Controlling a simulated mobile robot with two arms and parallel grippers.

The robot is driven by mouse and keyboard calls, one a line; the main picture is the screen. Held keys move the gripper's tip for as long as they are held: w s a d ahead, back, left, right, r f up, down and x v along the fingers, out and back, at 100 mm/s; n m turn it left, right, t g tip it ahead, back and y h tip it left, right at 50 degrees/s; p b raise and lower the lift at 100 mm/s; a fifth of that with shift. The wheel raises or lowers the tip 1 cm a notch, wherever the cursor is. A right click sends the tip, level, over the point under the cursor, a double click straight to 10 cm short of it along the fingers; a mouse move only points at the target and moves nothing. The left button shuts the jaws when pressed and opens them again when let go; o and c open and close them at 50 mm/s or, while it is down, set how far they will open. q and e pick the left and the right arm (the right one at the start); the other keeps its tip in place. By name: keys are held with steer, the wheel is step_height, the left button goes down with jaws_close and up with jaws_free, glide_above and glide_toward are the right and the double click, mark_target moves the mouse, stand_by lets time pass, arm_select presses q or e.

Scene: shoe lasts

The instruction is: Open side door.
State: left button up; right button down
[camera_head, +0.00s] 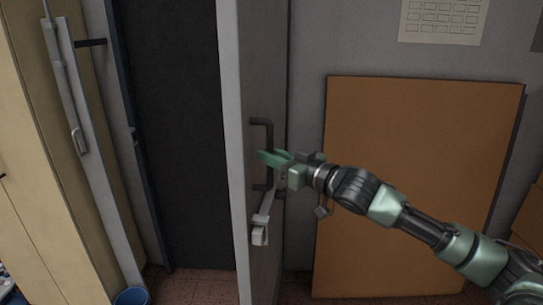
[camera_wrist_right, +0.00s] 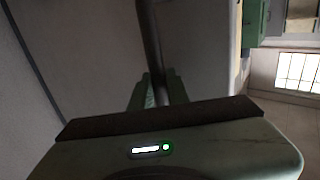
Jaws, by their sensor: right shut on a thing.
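The grey door (camera_head: 262,60) stands swung out in the head view, its pale narrow edge (camera_head: 232,120) toward me. A dark doorway (camera_head: 180,130) shows to the left of that edge. A dark upright pull handle (camera_head: 268,128) is on the door's right-hand face. My right gripper (camera_head: 268,157) is shut on the handle at its middle. In the right wrist view the handle bar (camera_wrist_right: 149,35) runs down between the green fingers (camera_wrist_right: 150,92); their tips are partly hidden. My left gripper is not in view.
A light lever or latch (camera_head: 260,232) sits lower on the door. A brown board (camera_head: 420,140) leans on the wall at right, behind my right arm. A pale cabinet (camera_head: 40,150) stands at left. A blue bin (camera_head: 131,297) is on the red tiled floor near the doorway.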

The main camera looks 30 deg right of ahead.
steer(key=c, duration=1.5)
jaws_free()
steer(key=shift+d+r, duration=0.15)
steer(key=shift+r, duration=0.1)
steer(key=shift+c, duration=0.2)
steer(key=shift+o, duration=0.9)
steer(key=shift+w+d+f, duration=0.1)
steer(key=shift+f, duration=0.1)
steer(key=b+v, duration=0.3)
steer(key=v, duration=0.5)
steer(key=shift+w, duration=0.1)
